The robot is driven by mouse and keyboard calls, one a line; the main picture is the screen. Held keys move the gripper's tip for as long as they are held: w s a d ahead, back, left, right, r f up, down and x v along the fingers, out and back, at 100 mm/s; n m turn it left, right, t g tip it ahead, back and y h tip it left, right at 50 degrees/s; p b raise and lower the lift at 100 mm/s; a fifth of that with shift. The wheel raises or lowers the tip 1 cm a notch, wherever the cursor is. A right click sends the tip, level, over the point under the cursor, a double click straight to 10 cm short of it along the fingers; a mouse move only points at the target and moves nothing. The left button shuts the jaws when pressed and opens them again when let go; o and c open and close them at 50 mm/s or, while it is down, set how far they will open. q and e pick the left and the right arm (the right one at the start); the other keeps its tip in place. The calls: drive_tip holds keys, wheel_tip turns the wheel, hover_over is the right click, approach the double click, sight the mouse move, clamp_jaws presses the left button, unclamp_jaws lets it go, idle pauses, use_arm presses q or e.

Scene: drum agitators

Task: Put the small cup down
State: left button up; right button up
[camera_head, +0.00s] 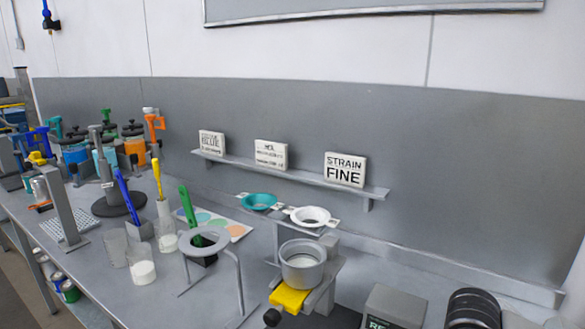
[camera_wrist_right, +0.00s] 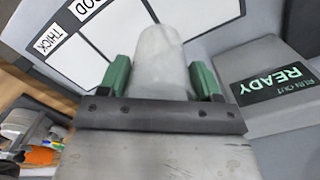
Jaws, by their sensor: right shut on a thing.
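The small cup (camera_wrist_right: 160,62) is translucent and whitish, and shows in the right wrist view. My right gripper (camera_wrist_right: 161,80) is shut on it, with one green finger on each side. The gripper's dark bar hides the near end of the cup. I cannot tell whether the cup touches a surface. Neither gripper shows in the head view.
In the wrist view, a board marked THICK (camera_wrist_right: 72,38) lies left of the cup and a grey READY box (camera_wrist_right: 240,60) right. In the head view, clear cups (camera_head: 141,272), a ring stand (camera_head: 204,241) and a metal pot (camera_head: 303,264) crowd the bench.

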drive_tip(key=s+a+f+n, duration=0.1)
drive_tip(key=a+n, duration=0.4)
drive_tip(key=n, duration=0.8)
drive_tip(key=shift+s+f, duration=0.4)
drive_tip(key=shift+s, duration=0.3)
drive_tip(key=shift+a, duration=0.1)
